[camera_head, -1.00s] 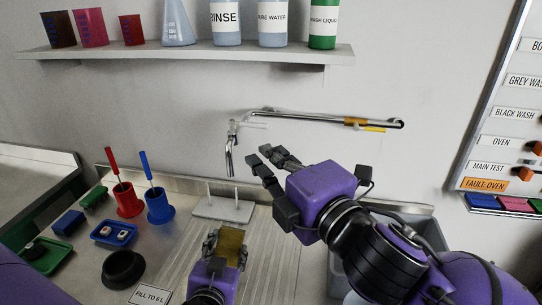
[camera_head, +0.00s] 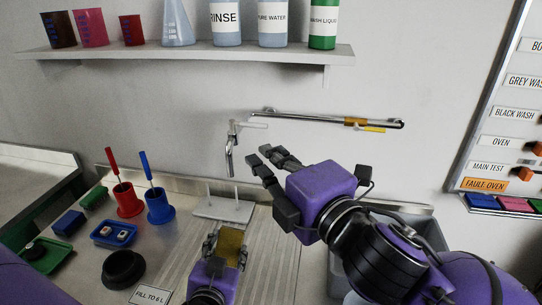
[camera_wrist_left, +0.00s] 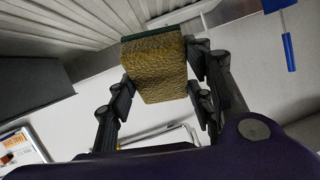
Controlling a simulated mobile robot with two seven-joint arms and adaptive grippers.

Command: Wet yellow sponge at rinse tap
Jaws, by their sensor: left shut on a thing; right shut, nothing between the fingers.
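The yellow sponge (camera_head: 230,240) is held upright between the fingers of my left gripper (camera_head: 226,246), low in front of the tap. In the left wrist view the sponge (camera_wrist_left: 158,72) shows a rough mustard face and a dark green layer along one edge, with fingers on both sides. The rinse tap (camera_head: 231,152) hangs from the wall, its spout pointing down, above and apart from the sponge. No water stream is visible. My right gripper (camera_head: 270,161) is shut and empty, just right of the spout; I cannot tell whether it touches the tap.
A white stand with pegs (camera_head: 223,208) is behind the sponge. Red (camera_head: 128,200) and blue (camera_head: 160,206) cups, a black bowl (camera_head: 123,269) and a green tray (camera_head: 48,256) stand at left. A grey basin (camera_head: 420,222) is partly hidden by my right arm. A shelf (camera_head: 180,52) holds bottles above.

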